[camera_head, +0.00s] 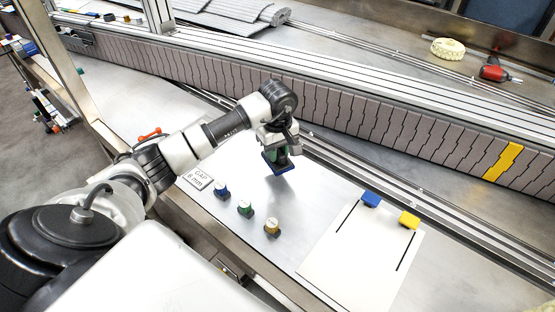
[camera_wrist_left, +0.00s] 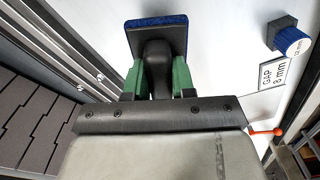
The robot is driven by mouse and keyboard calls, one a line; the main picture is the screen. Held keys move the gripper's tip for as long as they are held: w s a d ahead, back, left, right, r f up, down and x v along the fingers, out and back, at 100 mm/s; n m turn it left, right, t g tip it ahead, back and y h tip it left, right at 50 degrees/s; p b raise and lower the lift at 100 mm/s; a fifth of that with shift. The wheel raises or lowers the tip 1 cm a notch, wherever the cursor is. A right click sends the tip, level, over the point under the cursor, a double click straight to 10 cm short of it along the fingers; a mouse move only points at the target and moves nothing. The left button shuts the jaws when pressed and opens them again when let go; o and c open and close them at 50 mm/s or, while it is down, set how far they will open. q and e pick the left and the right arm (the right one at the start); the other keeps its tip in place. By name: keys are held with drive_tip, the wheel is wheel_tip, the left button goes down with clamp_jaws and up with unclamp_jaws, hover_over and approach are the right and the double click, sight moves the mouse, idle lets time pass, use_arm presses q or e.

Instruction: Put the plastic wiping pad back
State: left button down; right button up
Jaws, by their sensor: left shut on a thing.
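My left gripper (camera_head: 281,151) is shut on the black handle of the wiping pad (camera_head: 277,167). In the left wrist view the green fingers of the gripper (camera_wrist_left: 158,82) close on both sides of the handle. The pad (camera_wrist_left: 157,22) has a blue felt-like rim and a dark body, and shows at the top of that view. It is over the metal table between the small knobs and the conveyor rail. I cannot tell whether it touches the surface. My right gripper is not in view.
Blue (camera_head: 221,189), green (camera_head: 245,208) and yellow (camera_head: 272,227) knobs stand in a row beside a gap card (camera_head: 198,179). A white sheet (camera_head: 345,270) with black lines has blue (camera_head: 371,199) and yellow (camera_head: 409,220) blocks at its far edge. The conveyor (camera_head: 400,120) runs behind.

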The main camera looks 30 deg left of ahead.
use_arm(q)
drive_tip(key=shift+f, duration=2)
drive_tip(key=shift+f, duration=0.2)
drive_tip(key=c, duration=0.9)
unclamp_jaws()
drive_tip(key=shift+c, duration=0.2)
drive_tip(key=shift+r, duration=0.15)
wheel_tip(320, 180, up, 12)
drive_tip(key=shift+r, duration=0.1)
